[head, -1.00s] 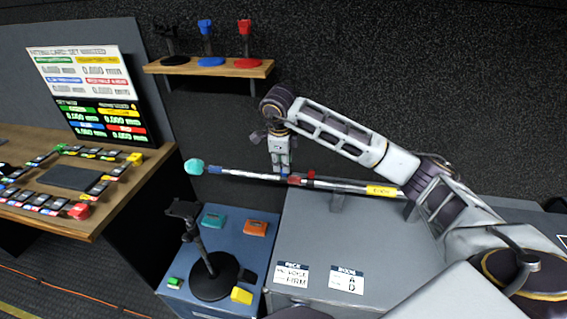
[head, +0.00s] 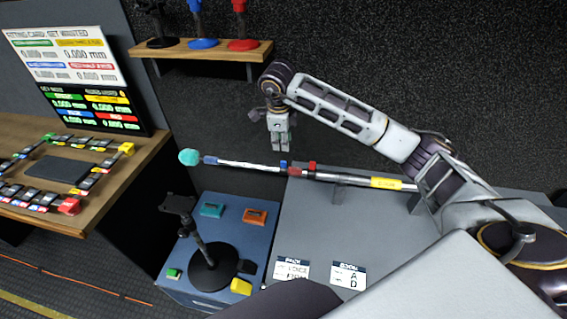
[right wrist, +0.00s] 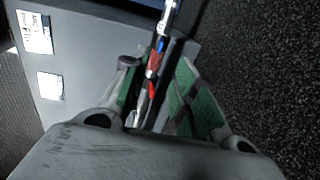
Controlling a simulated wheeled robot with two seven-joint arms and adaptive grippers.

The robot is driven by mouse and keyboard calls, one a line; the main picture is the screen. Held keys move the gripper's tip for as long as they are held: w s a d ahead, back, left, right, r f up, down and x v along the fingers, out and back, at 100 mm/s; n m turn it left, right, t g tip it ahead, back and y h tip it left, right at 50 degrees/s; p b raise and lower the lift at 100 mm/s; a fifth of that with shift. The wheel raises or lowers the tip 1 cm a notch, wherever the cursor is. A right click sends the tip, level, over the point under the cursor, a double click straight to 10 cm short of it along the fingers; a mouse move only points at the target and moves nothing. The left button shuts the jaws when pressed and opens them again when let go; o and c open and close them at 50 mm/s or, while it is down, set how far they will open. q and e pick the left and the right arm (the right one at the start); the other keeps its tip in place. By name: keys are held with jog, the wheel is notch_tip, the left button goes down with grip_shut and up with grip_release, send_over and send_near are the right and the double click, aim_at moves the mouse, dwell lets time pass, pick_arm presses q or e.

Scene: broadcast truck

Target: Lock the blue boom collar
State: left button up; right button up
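The boom pole (head: 245,165) runs nearly level, with a teal tip (head: 189,157) at its left end. A blue collar (head: 284,166) sits on its middle, just left of a red collar (head: 296,169); another blue piece (head: 209,160) is near the tip. My right gripper (head: 279,148) points down and hangs a little above the pole by the middle blue collar, apart from it. In the right wrist view its fingers (right wrist: 160,95) are spread and empty, with the pole running between them in the picture, and blue (right wrist: 160,43) and red (right wrist: 153,64) parts visible. My left gripper is out of view.
The pole lies over a grey case top (head: 310,225) bearing two labels. A black stand (head: 210,265) and small coloured boxes are on a blue cabinet (head: 238,230). A wooden shelf (head: 205,55) holds black, blue and red stands. A screen (head: 75,80) stands left.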

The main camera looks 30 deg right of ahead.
aim_at(284, 166)
jog(key=shift+p+x, duration=1)
jog(key=shift+x, duration=6)
jog(key=shift+c, duration=0.2)
grip_shut()
